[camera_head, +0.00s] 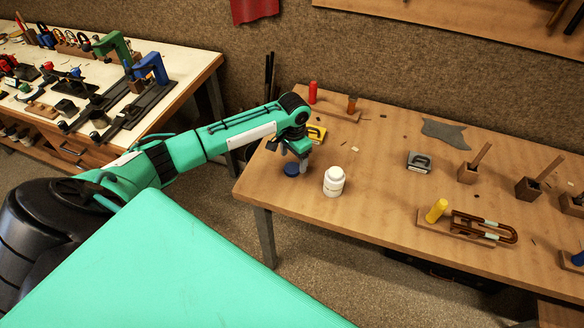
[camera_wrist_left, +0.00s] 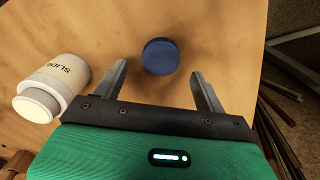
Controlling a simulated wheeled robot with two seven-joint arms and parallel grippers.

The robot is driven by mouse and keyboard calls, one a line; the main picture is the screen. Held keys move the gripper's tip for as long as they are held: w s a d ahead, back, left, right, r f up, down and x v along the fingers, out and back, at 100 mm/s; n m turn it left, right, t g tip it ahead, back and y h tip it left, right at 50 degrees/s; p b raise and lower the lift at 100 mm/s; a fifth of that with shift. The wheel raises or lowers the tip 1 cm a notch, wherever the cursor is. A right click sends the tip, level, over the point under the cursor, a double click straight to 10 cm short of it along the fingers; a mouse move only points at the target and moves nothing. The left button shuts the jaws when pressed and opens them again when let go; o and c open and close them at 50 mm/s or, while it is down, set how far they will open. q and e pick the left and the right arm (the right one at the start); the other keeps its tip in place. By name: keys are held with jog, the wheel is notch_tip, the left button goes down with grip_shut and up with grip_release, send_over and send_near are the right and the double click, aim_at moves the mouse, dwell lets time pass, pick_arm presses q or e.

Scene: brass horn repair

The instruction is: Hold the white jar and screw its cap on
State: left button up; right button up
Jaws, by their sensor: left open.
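The white jar (camera_head: 334,181) stands upright on the wooden table near its front edge. In the left wrist view the jar (camera_wrist_left: 58,82) shows at the left, with the letters "SLIDE" and a narrower, cream-coloured top. A round dark blue cap (camera_head: 292,169) lies on the table to the left of the jar. My left gripper (camera_head: 298,163) points down over the cap, left of the jar. In the left wrist view the gripper (camera_wrist_left: 159,69) is open, and the cap (camera_wrist_left: 160,56) shows between its fingertips. No contact with the cap is visible. My right gripper is out of view.
A yellow item (camera_head: 316,134) and a red cylinder (camera_head: 312,92) stand behind my left gripper. A grey block (camera_head: 419,162) and a yellow-handled tool (camera_head: 437,210) are right of the jar. Table around the jar is clear. A cluttered white bench (camera_head: 190,62) stands far left.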

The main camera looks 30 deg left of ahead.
aim_at(294, 167)
pick_arm(q)
jog(key=shift+w+f+p, duration=0.15)
jog(key=shift+f+p, duration=0.15)
jog(key=shift+f, duration=1.45)
jog(key=c, duration=1)
